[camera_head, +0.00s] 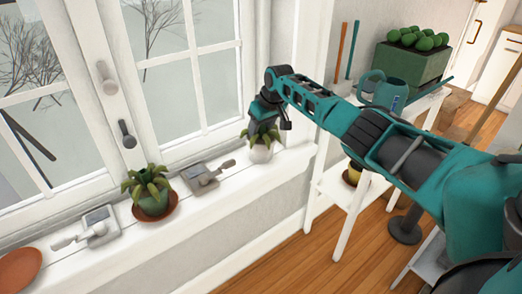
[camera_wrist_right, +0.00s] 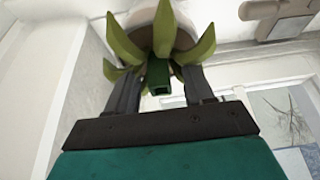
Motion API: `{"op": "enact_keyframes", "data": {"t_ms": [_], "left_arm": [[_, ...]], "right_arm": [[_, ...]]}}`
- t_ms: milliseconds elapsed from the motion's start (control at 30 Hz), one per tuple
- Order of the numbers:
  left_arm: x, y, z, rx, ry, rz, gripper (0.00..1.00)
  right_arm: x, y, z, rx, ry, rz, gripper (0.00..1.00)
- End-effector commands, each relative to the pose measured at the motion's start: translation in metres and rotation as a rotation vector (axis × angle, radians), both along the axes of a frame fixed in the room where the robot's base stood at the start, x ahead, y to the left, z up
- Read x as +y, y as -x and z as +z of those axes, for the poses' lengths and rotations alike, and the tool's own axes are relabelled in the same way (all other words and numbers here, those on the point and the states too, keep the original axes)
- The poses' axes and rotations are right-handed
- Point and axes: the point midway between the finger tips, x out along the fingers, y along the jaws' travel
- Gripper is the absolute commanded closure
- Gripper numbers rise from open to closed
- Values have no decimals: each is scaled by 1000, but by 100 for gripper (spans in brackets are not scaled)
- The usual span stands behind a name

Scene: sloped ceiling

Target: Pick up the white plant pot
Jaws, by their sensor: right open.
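The white plant pot (camera_head: 260,153) stands on the window sill near its right end and holds a green spiky plant (camera_head: 264,134). My right gripper (camera_head: 264,122) reaches down over this plant from above. In the right wrist view, the open fingers (camera_wrist_right: 160,80) stand on either side of the plant's leaves (camera_wrist_right: 160,45). The white pot (camera_wrist_right: 150,14) shows past the leaves at the top edge, beyond the fingertips. Leaves hide part of the fingers, so I cannot tell whether they touch the pot. My left gripper is not in view.
On the sill, left of the white pot, are a grey window latch (camera_head: 208,174), a green potted plant (camera_head: 152,204) on a brown saucer, another latch (camera_head: 98,226) and a terracotta dish (camera_head: 18,268). A white shelf (camera_head: 335,185) with a watering can (camera_head: 390,92) stands at right.

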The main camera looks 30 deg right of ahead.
Motion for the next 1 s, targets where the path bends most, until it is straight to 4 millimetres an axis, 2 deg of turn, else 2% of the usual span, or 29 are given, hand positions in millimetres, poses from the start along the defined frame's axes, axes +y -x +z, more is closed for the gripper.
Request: {"op": "enact_keyframes", "data": {"t_ms": [167,700,1000], "left_arm": [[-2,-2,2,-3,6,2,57],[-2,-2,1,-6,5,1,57],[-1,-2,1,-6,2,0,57]], "right_arm": [[0,0,1,-1,0,1,48],[0,0,1,0,0,0,99],[0,0,1,0,0,0,100]]}}
